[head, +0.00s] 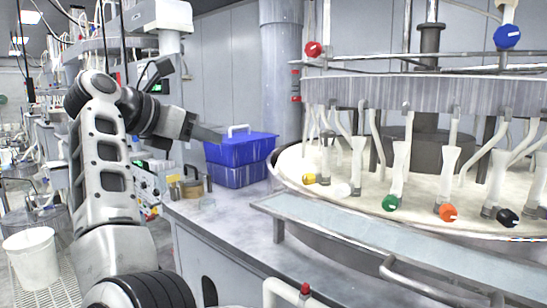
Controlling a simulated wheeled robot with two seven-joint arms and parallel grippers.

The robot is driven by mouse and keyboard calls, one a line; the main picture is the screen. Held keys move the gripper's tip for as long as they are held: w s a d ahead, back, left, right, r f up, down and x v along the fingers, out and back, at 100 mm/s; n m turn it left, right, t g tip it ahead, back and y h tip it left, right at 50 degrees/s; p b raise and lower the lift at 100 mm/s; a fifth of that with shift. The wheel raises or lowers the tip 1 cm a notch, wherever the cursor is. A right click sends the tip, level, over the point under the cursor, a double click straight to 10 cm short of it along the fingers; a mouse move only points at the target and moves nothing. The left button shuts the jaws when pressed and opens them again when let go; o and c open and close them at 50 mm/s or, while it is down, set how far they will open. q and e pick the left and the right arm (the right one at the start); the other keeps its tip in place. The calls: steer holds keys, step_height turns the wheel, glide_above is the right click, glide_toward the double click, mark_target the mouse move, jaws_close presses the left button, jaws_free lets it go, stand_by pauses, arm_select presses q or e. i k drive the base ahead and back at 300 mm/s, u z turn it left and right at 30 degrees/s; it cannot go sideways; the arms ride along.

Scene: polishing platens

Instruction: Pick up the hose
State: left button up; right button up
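Several pale hoses (377,138) hang from the grey ring (420,91) above the round white platen (370,190) on the right. Pale nozzle-like pieces (398,165) stand below them, near green, orange, black and yellow knobs. I cannot tell which one is the hose of the task.
A blue box (236,175) with a white handle stands on the grey bench (215,222), by small brown containers (188,188). A pale ledge (350,238) runs before the platen. A white bucket (32,258) is at lower left.

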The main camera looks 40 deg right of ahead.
mark_target(327, 136)
steer(key=u, duration=2.2)
steer(key=k, duration=0.55)
steer(key=z, duration=2.25)
